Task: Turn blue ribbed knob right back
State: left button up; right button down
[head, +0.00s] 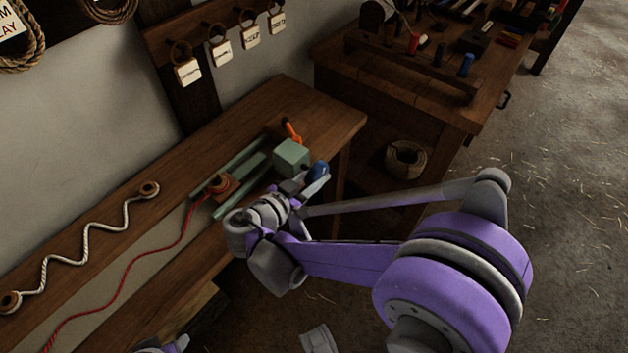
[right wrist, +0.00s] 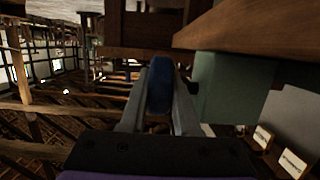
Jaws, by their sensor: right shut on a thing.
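The blue ribbed knob (head: 317,170) is on the right side of a pale green block (head: 292,157) on the bench. My right gripper (head: 312,184) reaches it from the front and is shut on it. In the right wrist view the knob (right wrist: 160,85) stands between the two grey fingers of my right gripper (right wrist: 158,100), with the green block (right wrist: 232,88) to its right. The ribs are too dark to make out.
The wooden bench (head: 105,250) also holds an orange lever (head: 291,131), green rails, a red cord (head: 150,264) and a wavy white rope (head: 85,240). A second workbench (head: 400,85) with tools stands behind. A rope coil (head: 406,158) lies below it. The floor to the right is open.

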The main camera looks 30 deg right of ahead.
jog(key=shift+f+t+h+b, duration=0.3)
jog(key=shift+t+h+b, duration=0.1)
jog(key=shift+h+b, duration=0.5)
pick_arm(q)
jog(key=shift+w+f+b, duration=0.1)
jog(key=shift+f+b, duration=0.45)
jog(key=shift+f, duration=1.45)
pick_arm(e)
jog(key=shift+r+h, duration=0.15)
jog(key=shift+h, duration=0.55)
jog(key=c, duration=0.6)
grip_release()
jog(key=shift+c, duration=0.2)
pick_arm(q)
jog(key=shift+r+p, duration=0.35)
jog(key=shift+r, duration=0.05)
pick_arm(e)
jog(key=v, duration=1)
jog(key=shift+s+a, duration=0.2)
jog(key=shift+a, duration=0.1)
